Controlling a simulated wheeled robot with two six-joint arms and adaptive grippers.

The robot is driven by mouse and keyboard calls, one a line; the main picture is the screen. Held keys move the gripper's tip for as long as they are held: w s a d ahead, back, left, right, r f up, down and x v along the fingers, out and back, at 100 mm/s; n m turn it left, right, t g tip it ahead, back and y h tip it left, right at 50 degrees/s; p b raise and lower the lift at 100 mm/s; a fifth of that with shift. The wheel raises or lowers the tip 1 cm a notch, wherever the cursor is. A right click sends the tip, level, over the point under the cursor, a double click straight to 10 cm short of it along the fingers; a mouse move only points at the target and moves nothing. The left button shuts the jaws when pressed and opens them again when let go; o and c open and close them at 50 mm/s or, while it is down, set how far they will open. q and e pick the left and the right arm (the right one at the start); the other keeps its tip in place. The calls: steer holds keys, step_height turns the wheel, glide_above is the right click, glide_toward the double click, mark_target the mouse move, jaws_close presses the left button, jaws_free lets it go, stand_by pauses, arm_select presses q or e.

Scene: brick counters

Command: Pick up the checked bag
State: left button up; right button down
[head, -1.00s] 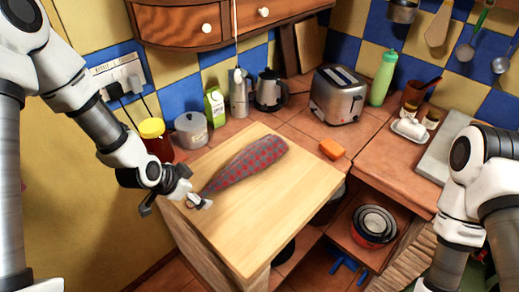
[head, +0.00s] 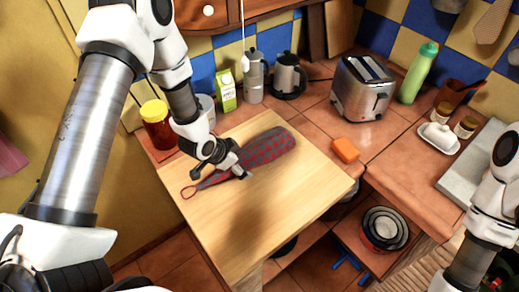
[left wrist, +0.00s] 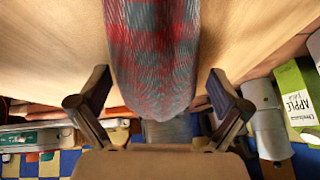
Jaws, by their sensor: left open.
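The checked bag (head: 268,147), long and red and grey, lies on the pale wooden board (head: 290,200). A loop of cord shows at its narrow near-left end. My left gripper (head: 222,175) is over the narrow part of the bag, open. In the left wrist view the bag (left wrist: 152,50) runs between the two spread fingers of the left gripper (left wrist: 160,82), with a gap on each side. The finger tips' height over the board is hard to tell. My right arm shows at the right edge of the head view, but its gripper does not.
A red jar with a yellow lid (head: 157,125), a juice carton (head: 226,92), a moka pot (head: 254,78) and a kettle (head: 288,75) stand behind the board. An orange sponge (head: 346,150) lies at its right. A toaster (head: 364,88) stands further back. The board's front part is clear.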

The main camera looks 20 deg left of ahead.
arm_select(q)
steer(key=shift+s+a+r, duration=0.1)
steer(key=shift+s+r, duration=0.05)
steer(key=shift+s, duration=0.05)
steer(key=shift+c, duration=0.4)
steer(key=c, duration=1.1)
steer(key=shift+r, duration=0.1)
